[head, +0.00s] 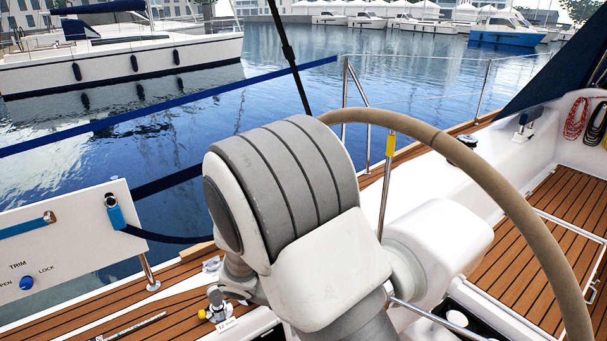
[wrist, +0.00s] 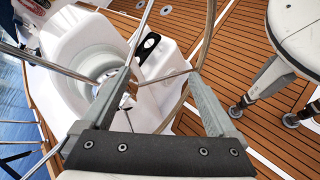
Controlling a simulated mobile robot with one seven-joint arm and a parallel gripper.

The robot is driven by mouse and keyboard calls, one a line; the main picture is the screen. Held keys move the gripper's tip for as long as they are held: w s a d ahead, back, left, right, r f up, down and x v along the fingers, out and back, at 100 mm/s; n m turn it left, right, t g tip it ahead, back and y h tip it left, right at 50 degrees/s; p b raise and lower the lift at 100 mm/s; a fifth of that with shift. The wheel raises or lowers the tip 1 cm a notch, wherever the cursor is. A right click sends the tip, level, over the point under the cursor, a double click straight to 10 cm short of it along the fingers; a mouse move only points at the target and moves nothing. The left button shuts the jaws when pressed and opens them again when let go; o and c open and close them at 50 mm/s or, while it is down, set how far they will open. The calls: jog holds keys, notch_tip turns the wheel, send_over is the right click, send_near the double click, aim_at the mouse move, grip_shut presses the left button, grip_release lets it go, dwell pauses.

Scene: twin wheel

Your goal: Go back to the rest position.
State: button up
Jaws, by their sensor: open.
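My gripper (wrist: 161,76) is open in the wrist view, its two grey fingers spread wide with nothing clamped between them. The tan rim of a steering wheel (wrist: 207,42) runs down through the picture between the fingers, nearer the right one. I cannot tell how far beyond the fingertips it lies. In the head view the wheel rim (head: 494,185) arches on the right. My own white and grey arm fills the middle there and hides part of the wheel. I cannot make out my gripper in that view.
A white pedestal (wrist: 65,40) stands behind the wheel's metal spokes. A white TRIM panel (head: 70,240) with a blue knob (head: 26,283) is at the left. Blue lines cross above the water. Teak deck (head: 560,235) lies open at the right. Coiled ropes (head: 576,119) hang at far right.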

jog(key=s+d+r+m+t+y+p, duration=0.2)
jog(key=s+r+m+y, duration=0.3)
jog(key=r, duration=0.6)
jog(key=s+d+r+m+t+y+p, duration=0.2)
jog(key=s+d+r+m+y, duration=0.2)
jog(key=r, duration=0.8)
jog(key=shift+s+r+m+t+y+p, duration=0.3)
jog(key=shift+s+m+y, duration=1.05)
jog(key=shift+s, duration=0.65)
